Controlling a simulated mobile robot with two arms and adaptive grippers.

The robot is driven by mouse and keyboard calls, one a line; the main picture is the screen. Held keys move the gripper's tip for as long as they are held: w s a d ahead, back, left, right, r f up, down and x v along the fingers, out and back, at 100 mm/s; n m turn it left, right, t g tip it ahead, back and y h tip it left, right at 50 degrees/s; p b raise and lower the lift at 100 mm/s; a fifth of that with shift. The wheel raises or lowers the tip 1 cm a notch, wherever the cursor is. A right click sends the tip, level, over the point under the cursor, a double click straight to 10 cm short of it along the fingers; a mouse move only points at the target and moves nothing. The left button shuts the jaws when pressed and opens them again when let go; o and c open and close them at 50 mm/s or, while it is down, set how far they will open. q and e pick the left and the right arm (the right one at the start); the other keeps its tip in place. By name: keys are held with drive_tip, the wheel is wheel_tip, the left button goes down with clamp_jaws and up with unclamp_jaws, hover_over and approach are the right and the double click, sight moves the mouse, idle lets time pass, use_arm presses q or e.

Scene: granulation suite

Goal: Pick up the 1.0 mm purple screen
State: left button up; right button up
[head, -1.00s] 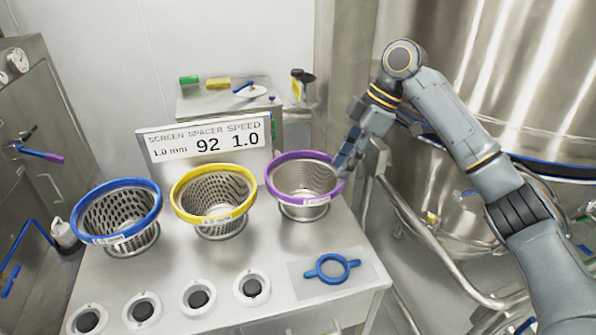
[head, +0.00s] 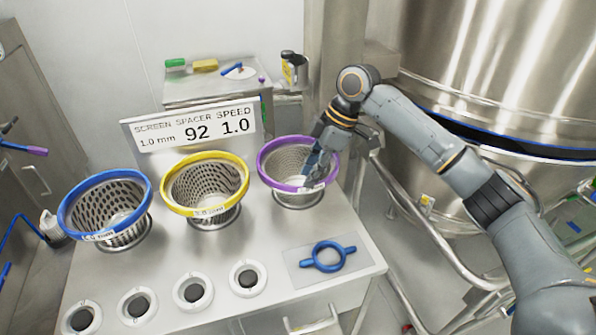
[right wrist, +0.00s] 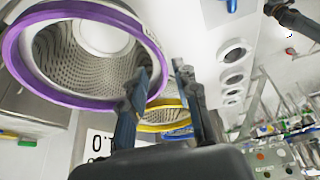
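The purple-rimmed screen (head: 287,163) stands upright at the right end of the row on the steel table, its label facing front. In the right wrist view its purple rim and perforated basket (right wrist: 85,65) fill the upper left. My right gripper (head: 317,168) is at the right side of this rim. In the right wrist view its two fingers (right wrist: 160,80) are apart, and the rim's edge shows between their tips. Whether they touch the rim, I cannot tell. My left gripper is not in view.
A yellow screen (head: 205,185) and a blue screen (head: 108,207) stand left of the purple one. A sign (head: 193,127) reading 1.0 mm, 92, 1.0 stands behind. Several white ring spacers (head: 248,278) and a blue two-handled ring (head: 328,256) lie in front. A large steel vessel (head: 500,70) is at right.

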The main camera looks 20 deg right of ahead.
drive_tip(key=x, duration=0.2)
drive_tip(key=shift+a+f, duration=0.15)
drive_tip(key=shift+f, duration=0.15)
drive_tip(key=shift+a+f, duration=0.15)
drive_tip(key=shift+f, duration=0.1)
clamp_jaws()
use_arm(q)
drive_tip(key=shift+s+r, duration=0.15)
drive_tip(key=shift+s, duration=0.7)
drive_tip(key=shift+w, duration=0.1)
